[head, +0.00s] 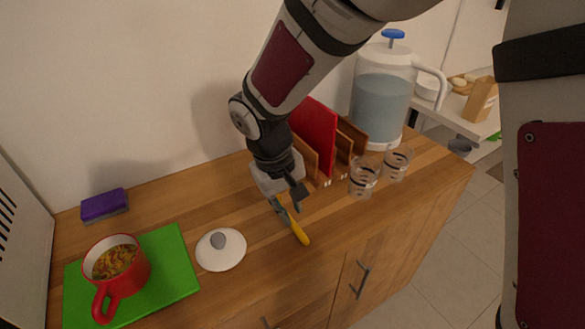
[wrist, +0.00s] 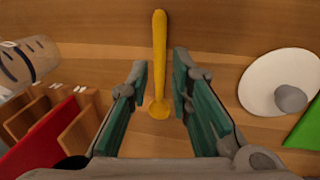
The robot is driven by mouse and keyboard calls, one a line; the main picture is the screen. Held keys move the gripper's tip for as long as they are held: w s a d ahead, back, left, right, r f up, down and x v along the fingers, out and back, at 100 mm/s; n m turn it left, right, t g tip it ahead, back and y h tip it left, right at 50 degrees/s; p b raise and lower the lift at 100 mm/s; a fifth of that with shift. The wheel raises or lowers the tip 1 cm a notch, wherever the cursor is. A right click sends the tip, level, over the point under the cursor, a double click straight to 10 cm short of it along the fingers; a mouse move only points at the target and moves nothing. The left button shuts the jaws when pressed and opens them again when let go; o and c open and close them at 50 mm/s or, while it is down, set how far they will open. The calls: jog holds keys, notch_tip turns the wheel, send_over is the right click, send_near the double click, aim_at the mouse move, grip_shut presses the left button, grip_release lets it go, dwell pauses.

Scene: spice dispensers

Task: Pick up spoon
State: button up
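A yellow spoon (head: 301,234) lies on the wooden counter below my gripper. In the wrist view the spoon (wrist: 159,55) runs upright along the middle of the picture, handle end at the top and rounded end lower down. My gripper (head: 289,203) points down over the counter, at the spoon's far end in the head view. In the wrist view my gripper (wrist: 160,72) is open, with one green-padded finger on each side of the spoon. Gaps show between the fingers and the spoon. My gripper hides part of the spoon in the head view.
A wooden rack with a red board (head: 314,136) stands behind my gripper. Two glasses (head: 363,178) and a water jug (head: 382,100) are to the right. A white lid (head: 221,250), a red pot (head: 117,264) on a green board (head: 172,262) and a purple sponge (head: 104,204) are left.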

aim_at(296, 227)
jog(key=shift+w+d+f+b, duration=0.1)
jog(key=shift+d+f, duration=0.1)
jog(key=shift+f, duration=0.8)
jog(key=shift+w+d+f+b, duration=0.1)
jog(key=shift+d+f, duration=0.1)
jog(key=shift+f, duration=0.85)
jog(key=shift+w+d+f+b, duration=0.1)
jog(key=shift+d+f, duration=0.1)
jog(key=shift+f, duration=0.8)
grip_shut()
